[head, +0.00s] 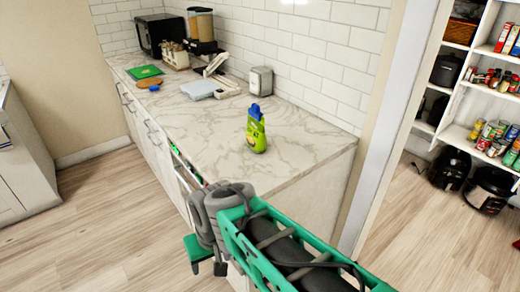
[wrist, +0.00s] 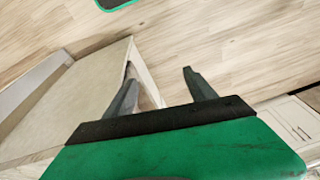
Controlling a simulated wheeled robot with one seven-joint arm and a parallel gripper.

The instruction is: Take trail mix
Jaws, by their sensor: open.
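I cannot make out a trail mix pack in either view. My gripper (wrist: 159,74) is open, with its two grey fingers apart and nothing between them. In the head view my arm reaches over the front edge of the counter, and the gripper hangs low there, its fingers not clear. A narrow opening (head: 182,162) along the counter front, like a drawer pulled out a little, shows small coloured things too small to name. In the wrist view a pale panel (wrist: 78,92) lies beside the left finger; I cannot tell whether they touch.
A green bottle with a blue cap (head: 256,130) stands on the marble counter (head: 205,125). A metal dispenser (head: 261,80), a white board (head: 200,89) and a green board (head: 145,72) lie farther back. Pantry shelves (head: 455,133) with cans stand right. The wooden floor (head: 110,215) is clear at left.

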